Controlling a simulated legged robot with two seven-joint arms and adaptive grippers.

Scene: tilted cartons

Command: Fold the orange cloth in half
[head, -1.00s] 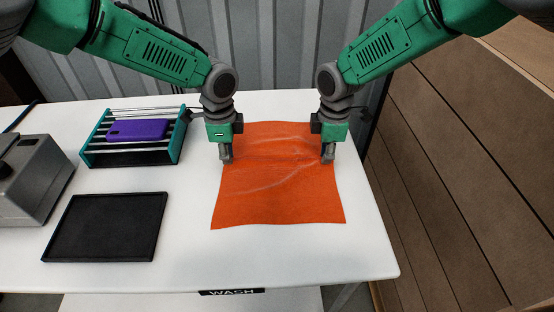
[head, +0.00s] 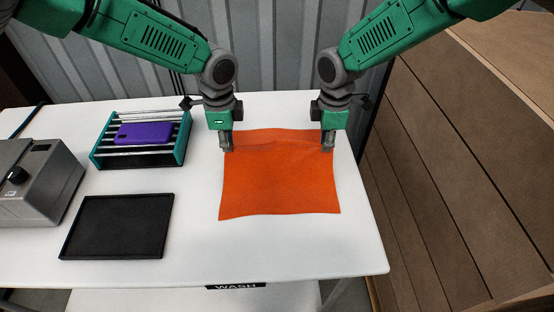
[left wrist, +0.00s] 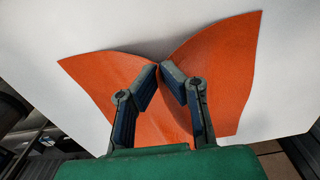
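The orange cloth (head: 280,185) lies on the white table, its near part spread fairly flat, with a shallow crease running across between my grippers. My left gripper (head: 227,145) is at the cloth's far left side. In the left wrist view its fingertips (left wrist: 159,69) come together on the cloth (left wrist: 215,75), which is pinched and rises in folds on both sides. My right gripper (head: 327,145) is at the far right side, its narrow fingers looking closed on the cloth; its fingertips are small in the view.
A black tray (head: 68,252) lies left of the cloth. Behind it stands a teal rack (head: 181,140) with a purple object (head: 143,133) on it. A grey machine (head: 35,185) is at the far left. The white table (head: 290,252) is clear in front; brown panels (head: 440,190) stand at right.

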